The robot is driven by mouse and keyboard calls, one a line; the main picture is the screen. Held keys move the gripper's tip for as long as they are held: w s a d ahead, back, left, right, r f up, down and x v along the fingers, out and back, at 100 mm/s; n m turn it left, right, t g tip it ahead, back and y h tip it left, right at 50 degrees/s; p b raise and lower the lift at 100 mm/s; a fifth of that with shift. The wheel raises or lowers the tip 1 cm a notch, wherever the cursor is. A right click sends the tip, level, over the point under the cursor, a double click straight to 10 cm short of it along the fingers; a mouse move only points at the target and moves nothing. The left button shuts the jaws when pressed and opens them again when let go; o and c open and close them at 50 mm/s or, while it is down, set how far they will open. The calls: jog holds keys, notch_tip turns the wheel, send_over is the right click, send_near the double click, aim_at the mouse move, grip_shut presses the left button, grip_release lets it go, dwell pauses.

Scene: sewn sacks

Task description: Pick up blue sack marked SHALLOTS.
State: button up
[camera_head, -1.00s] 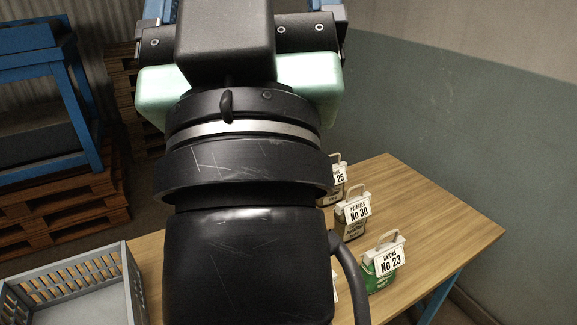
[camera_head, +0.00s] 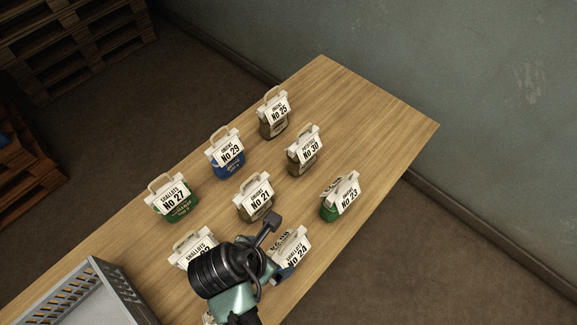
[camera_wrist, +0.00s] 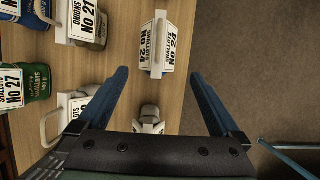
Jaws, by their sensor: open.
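The blue sack (camera_head: 287,272) with a white label reading No 24, apparently SHALLOTS, stands near the table's front edge in the head view, partly hidden behind my arm. In the wrist view the same sack (camera_wrist: 157,47) shows from above, with its folded label and pale handle; its blue body is mostly hidden there. My gripper (camera_wrist: 158,74) is open and empty, its two blue fingers spread wide. The sack lies beyond the fingertips, roughly centred between them in the wrist view, with no visible contact.
A SHALLOTS sack (camera_head: 191,248) stands left of my wrist. Green SHALLOTS No 27 (camera_head: 173,203), blue ONIONS No 29 (camera_head: 226,157) and other labelled sacks share the wooden table (camera_head: 340,120). A grey crate (camera_head: 95,292) is at lower left. A pale object (camera_wrist: 150,121) shows between the fingers.

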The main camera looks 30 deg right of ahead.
aim_at(286, 248)
jog(key=x, duration=0.7)
jog(key=shift+d+f, duration=0.1)
jog(key=shift+w+d+p+x, duration=0.15)
jog(key=shift+p+x, duration=0.15)
jog(key=shift+x, duration=1.05)
jog(key=shift+w+d+p+x, duration=0.15)
jog(key=shift+p+x, duration=0.1)
jog(key=shift+x, duration=1.1)
jog(key=shift+r, duration=0.2)
grip_shut()
